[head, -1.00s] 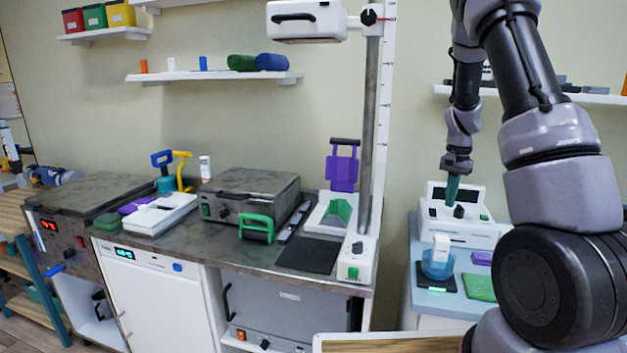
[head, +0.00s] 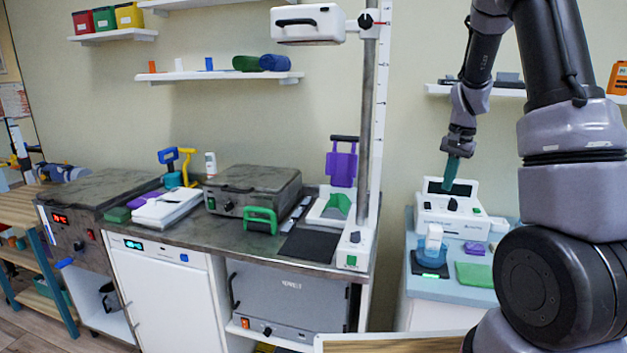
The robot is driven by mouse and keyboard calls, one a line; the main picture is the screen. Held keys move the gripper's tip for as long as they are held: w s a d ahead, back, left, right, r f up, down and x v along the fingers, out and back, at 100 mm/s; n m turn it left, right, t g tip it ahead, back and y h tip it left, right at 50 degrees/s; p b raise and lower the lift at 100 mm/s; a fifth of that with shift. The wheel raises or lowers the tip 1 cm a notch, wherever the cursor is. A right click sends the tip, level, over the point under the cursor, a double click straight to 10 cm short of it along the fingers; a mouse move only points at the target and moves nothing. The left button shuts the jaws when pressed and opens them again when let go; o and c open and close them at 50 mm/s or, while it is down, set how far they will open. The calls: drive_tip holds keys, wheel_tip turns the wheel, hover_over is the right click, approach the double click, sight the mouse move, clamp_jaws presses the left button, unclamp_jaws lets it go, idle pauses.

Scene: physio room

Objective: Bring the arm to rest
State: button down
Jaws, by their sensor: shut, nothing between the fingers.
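My arm rises on the right side of the head view and bends down toward my gripper (head: 451,172). The gripper is shut and its teal fingers point down, with nothing seen in them. It shows in front of the upper part of a white device with a dark screen (head: 452,206) on the blue side table (head: 462,292). I cannot tell how far the fingertips are from the device.
A blue cup-like holder (head: 432,252), a purple block (head: 475,248) and a green pad (head: 475,274) are on the side table. Left of it, the dark counter (head: 225,235) carries a tall post (head: 368,130) with a white head. A wall shelf (head: 475,91) runs behind my arm.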

drive_tip(key=s+a+r+n+t+y, duration=0.15)
drive_tip(key=s+a+r, duration=0.3)
drive_tip(key=r, duration=0.55)
drive_tip(key=s+a+r+n+t, duration=0.1)
drive_tip(key=s+a+r, duration=0.1)
drive_tip(key=s, duration=0.5)
drive_tip(key=s+a+r+n+t, duration=0.1)
drive_tip(key=s+a+r+t, duration=0.1)
drive_tip(key=s+r, duration=0.3)
drive_tip(key=s+a+r+n+t, duration=0.1)
drive_tip(key=s+a+r, duration=0.3)
drive_tip(key=s, duration=0.4)
drive_tip(key=shift+s+t, duration=0.35)
drive_tip(key=shift+s, duration=0.05)
